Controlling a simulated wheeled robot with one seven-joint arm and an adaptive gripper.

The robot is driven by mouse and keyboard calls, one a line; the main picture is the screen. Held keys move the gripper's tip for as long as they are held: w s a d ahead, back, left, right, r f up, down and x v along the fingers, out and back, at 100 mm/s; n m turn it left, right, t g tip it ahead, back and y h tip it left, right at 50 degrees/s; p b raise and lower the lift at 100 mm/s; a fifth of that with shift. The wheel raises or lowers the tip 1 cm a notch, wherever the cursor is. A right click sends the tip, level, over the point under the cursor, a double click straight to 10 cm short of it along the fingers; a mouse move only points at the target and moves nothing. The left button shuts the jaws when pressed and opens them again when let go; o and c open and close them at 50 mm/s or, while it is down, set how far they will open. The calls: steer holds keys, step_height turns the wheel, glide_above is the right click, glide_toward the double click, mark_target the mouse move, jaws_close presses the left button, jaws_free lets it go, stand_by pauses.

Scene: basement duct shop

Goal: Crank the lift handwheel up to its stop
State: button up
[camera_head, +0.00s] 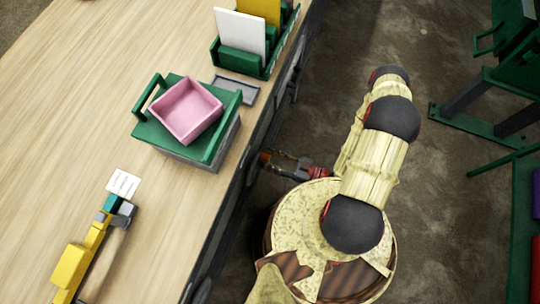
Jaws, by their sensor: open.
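My gripper (287,164) is small in the head view, beside the long side of the wooden workbench (85,120) and below the level of its top. It points left toward the dark side of the bench, with its fingers apart. A small dark and reddish part (266,157) shows at the finger ends; I cannot tell whether it is a fingertip or part of the handwheel. The lift handwheel cannot be made out clearly; the bench edge and my arm may hide it. I cannot tell whether the gripper touches anything.
On the bench stand a green-topped box (216,146) with a pink tray (187,109), a green rack (238,62) holding panels, a small grey tray (236,88) and a yellow tool (82,258). Green metal frames (505,80) stand at right. Concrete floor (440,220) lies open between.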

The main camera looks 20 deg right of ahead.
stand_by(0.4)
steer(key=v, duration=1.2)
stand_by(0.7)
